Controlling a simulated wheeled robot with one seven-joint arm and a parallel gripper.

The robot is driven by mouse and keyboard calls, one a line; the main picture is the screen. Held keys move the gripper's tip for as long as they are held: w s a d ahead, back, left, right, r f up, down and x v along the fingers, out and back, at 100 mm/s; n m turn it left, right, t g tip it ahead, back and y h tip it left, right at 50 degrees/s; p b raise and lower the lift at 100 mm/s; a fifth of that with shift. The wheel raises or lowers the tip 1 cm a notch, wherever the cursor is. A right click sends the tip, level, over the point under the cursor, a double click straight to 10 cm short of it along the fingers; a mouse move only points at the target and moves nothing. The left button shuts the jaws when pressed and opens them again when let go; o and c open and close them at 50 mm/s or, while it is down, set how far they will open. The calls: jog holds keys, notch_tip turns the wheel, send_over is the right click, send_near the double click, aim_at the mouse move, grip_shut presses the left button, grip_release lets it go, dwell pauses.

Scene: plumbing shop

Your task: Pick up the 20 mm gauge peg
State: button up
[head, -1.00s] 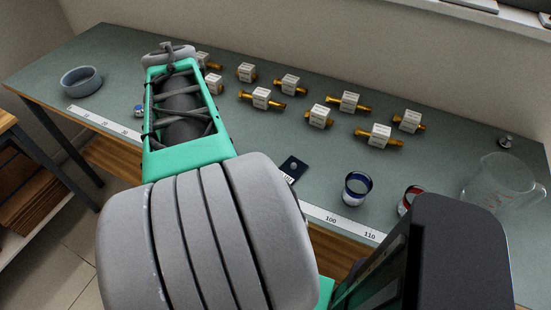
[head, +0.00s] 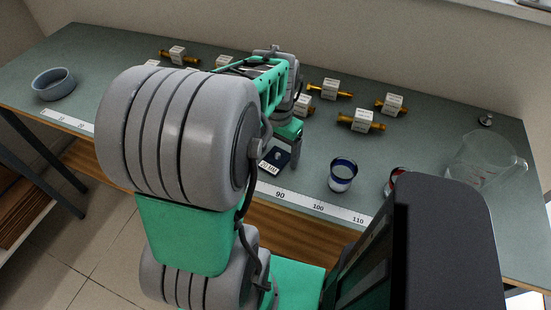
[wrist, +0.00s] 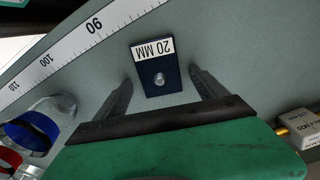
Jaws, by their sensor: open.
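The 20 mm gauge peg (wrist: 158,80) shows in the wrist view as a small round metallic top. It stands on a dark blue base (wrist: 150,64) with a white "20 MM" label. In the head view the dark base (head: 272,160) lies near the bench's front edge, beside my gripper. My gripper (wrist: 158,82) is open, with one finger on each side of the base in the wrist view and nothing between them held. I cannot tell how high the fingertips are above the bench. In the head view my arm hides part of the gripper.
Several labelled brass fittings (head: 361,121) stand at the back of the bench (head: 430,150). A blue-banded cup (head: 343,176), a red-banded cup (head: 397,178) and a clear jug (head: 475,160) are to the right. A grey bowl (head: 53,86) is far left. A ruler strip (head: 318,205) runs along the front edge.

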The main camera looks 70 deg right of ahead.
jog(key=shift+r, duration=0.1)
grip_shut()
dwell(0.8)
